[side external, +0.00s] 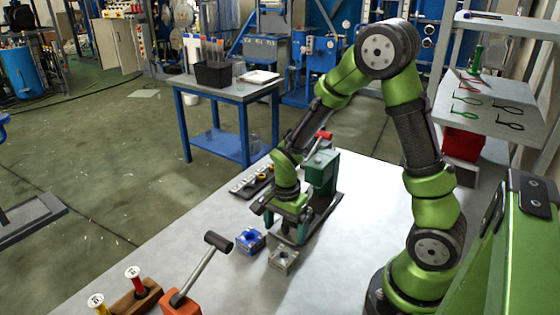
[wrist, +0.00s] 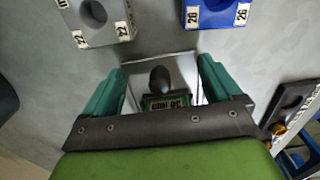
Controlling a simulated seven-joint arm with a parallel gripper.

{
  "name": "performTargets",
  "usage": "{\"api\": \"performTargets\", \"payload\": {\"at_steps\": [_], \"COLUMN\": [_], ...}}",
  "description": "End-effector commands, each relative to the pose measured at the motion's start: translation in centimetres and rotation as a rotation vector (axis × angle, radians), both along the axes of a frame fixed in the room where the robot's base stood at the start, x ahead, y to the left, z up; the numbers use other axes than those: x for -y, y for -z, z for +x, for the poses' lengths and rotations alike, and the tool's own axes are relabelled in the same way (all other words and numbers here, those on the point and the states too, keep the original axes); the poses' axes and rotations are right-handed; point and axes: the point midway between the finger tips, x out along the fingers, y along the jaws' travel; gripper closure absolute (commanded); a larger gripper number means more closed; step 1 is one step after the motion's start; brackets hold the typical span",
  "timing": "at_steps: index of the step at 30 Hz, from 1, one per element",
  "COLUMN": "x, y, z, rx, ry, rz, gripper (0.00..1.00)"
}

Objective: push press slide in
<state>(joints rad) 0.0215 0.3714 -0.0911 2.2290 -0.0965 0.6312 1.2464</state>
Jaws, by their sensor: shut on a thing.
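The press (side external: 322,172) is a teal-green machine with a red top part (side external: 323,136); it stands on the grey table. My gripper (side external: 286,222) is low at the press's near side, pointing down. In the wrist view its two teal fingers (wrist: 160,80) stand wide apart on either side of a shiny metal slide (wrist: 138,76). They are shut on it, though the contact itself is hard to make out. A dark rounded knob (wrist: 161,78) and a small label show between the fingers. How far the slide sits in the press is hidden by my gripper.
A blue block (side external: 250,240) and a grey block (side external: 284,259) with round holes lie close by. A hammer (side external: 204,267) rests on an orange block to the left. A dark tray (side external: 252,182) of small parts lies behind.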

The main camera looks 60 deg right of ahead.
Motion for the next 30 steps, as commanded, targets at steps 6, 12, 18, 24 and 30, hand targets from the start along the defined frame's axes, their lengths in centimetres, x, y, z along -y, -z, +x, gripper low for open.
{"api": "performTargets", "payload": {"at_steps": [6, 12, 18, 24, 30], "x": [1.3, 2.3, 3.3, 4.3, 5.3], "y": [-0.1, -0.1, -0.1, -0.1, -0.1], "z": [0.0, 0.0, 0.0, 0.0, 0.0], "rx": [0.0, 0.0, 0.001, 0.002, 0.002], "ry": [0.002, 0.004, 0.005, 0.004, 0.003], "rz": [-0.001, -0.001, -0.001, -0.002, -0.002], "gripper": [0.31, 0.31, 0.31, 0.31, 0.31]}}
